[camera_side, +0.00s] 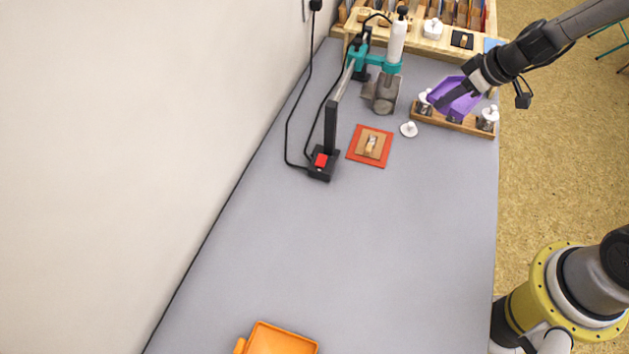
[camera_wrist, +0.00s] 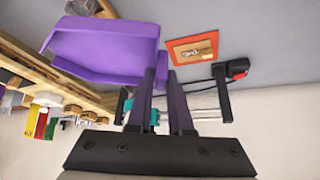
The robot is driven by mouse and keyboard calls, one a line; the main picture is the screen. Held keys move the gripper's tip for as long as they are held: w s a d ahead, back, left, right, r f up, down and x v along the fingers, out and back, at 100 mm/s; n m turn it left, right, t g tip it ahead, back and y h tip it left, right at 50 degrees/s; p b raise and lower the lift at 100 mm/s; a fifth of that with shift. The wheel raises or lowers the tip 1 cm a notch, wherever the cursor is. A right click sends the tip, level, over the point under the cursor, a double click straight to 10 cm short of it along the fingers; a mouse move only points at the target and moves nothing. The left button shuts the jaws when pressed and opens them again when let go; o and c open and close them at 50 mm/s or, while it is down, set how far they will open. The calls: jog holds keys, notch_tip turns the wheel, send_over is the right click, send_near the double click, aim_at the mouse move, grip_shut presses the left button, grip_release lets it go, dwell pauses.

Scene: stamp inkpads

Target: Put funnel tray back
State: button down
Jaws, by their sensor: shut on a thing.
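The purple funnel tray (camera_side: 463,104) is a shallow open tray, held tilted above the wooden rack at the right edge of the table. My gripper (camera_side: 452,95) is shut on it. In the wrist view the purple tray (camera_wrist: 103,48) spreads left from my gripper (camera_wrist: 164,72), its wall at the fingertips. The exact contact is partly hidden by the fingers.
The wooden rack (camera_side: 466,125) below holds metal jars with white-knobbed lids. A loose white lid (camera_side: 409,129) and a red-orange pad with a wooden stamp (camera_side: 370,146) lie to its left. A teal-clamped stand (camera_side: 362,62) rises near the wall. An orange tray (camera_side: 277,341) sits at the near end. The middle table is clear.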

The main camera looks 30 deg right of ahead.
jog(key=shift+s+d+m, duration=0.1)
jog(key=shift+d+m, duration=0.35)
jog(key=shift+m, duration=0.25)
jog(key=shift+s+f+m+h, duration=0.1)
jog(key=shift+s+m+h, duration=0.05)
jog(key=shift+m+h, duration=0.2)
jog(key=s+a+n+g+y, duration=0.1)
jog(key=s+a+n, duration=0.2)
jog(key=s+a, duration=0.95)
jog(key=s+a+n+y, duration=0.2)
jog(key=s+a+n, duration=0.15)
jog(key=a, duration=1.75)
jog(key=w+a+f, duration=1)
jog(key=shift+w+a+f, duration=0.1)
jog(key=shift+a+f, duration=0.05)
jog(key=shift+a, duration=0.1)
jog(key=shift+f, duration=1.4)
jog(key=c, duration=0.8)
grip_release()
jog(key=shift+f, duration=0.1)
jog(key=shift+c, duration=0.2)
